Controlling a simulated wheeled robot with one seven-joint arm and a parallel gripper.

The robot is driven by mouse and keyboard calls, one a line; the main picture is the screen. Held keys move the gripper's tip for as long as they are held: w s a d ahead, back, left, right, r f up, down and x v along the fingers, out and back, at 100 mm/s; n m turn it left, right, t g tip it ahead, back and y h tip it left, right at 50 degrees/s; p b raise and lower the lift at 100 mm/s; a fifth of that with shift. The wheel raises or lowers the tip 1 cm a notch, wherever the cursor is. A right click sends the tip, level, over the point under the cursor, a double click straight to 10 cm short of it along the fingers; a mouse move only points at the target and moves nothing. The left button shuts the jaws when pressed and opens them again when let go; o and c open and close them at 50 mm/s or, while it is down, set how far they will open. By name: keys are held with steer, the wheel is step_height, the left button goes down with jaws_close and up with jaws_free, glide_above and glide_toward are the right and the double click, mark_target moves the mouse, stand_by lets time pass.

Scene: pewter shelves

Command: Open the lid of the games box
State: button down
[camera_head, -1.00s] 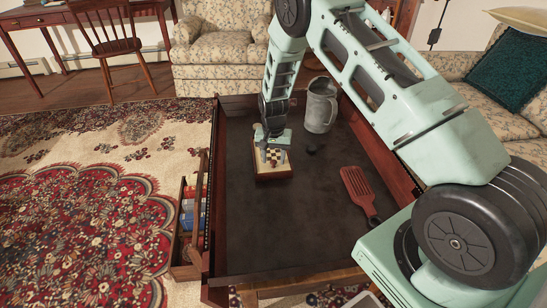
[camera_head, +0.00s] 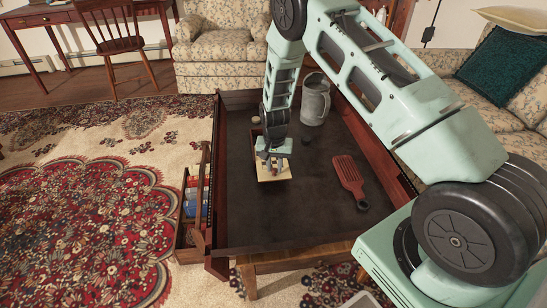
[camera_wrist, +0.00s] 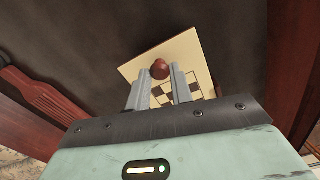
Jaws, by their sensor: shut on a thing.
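The games box (camera_head: 254,143) is a small brown wooden box on the dark low table, mostly hidden behind my gripper. Its cream lid with a dark chequer pattern (camera_head: 272,176) shows in front of and below my gripper (camera_head: 272,163), and looks tilted. In the wrist view the lid (camera_wrist: 187,47) lies beyond the fingers. A round reddish-brown knob (camera_wrist: 160,69) on it sits between the two fingertips of my gripper (camera_wrist: 160,74), which is shut on it. The inside of the box cannot be made out.
A grey metal pitcher (camera_head: 314,101) stands behind and right of the box. A reddish slotted paddle (camera_head: 347,176) lies to the right. The table has a raised wooden rim (camera_head: 223,195). An open side drawer (camera_head: 190,222) holds coloured items. The table's front part is clear.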

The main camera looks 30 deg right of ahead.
steer(key=s, duration=0.1)
steer(key=s+a+p, duration=0.1)
steer(key=s, duration=0.1)
steer(key=s+a, duration=0.1)
steer(key=s, duration=0.1)
steer(key=shift+s+a+p, duration=0.1)
steer(key=shift+p, duration=0.2)
steer(key=c, duration=1.2)
jaws_free()
step_height(320, 180, up, 17)
steer(key=p, duration=0.3)
steer(key=shift+r, duration=0.2)
